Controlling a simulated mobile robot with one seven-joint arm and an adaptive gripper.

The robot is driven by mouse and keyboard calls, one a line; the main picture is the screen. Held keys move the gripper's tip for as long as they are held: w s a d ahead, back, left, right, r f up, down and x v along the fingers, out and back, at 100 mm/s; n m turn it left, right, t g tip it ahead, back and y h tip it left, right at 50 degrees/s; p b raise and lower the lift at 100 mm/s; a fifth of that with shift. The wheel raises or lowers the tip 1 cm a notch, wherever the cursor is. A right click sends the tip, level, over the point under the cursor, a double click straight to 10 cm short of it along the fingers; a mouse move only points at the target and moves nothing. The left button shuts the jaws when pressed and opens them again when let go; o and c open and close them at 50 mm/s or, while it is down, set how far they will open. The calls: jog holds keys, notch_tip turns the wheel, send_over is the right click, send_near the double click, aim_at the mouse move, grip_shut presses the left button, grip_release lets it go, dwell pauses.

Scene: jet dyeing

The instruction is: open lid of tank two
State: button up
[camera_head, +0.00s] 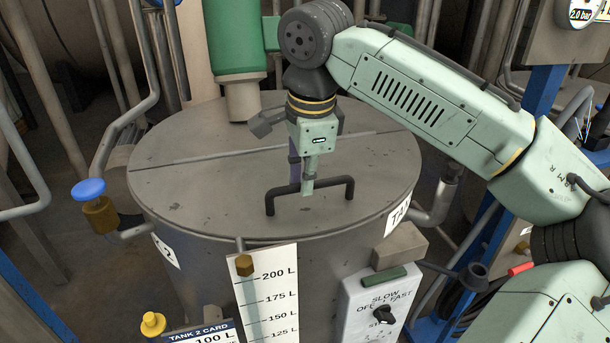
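Tank two (185,270) is a round grey metal tank in the middle of the view, with a flat top split by a straight seam. The front part of the top is the lid (215,205), which lies flat and closed. A black bar handle (333,183) stands on the lid near its front edge. My gripper (303,186) points down at the middle of this handle. One finger shows in front of the bar and a darker part shows behind it. The fingers hide part of the bar, and I cannot tell whether they press on it.
A green and cream cylinder (236,60) stands behind the lid. A blue-knobbed valve (90,190) is at the left. Pipes surround the tank.

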grip_shut()
jog(key=shift+r, duration=0.1)
dwell(0.3)
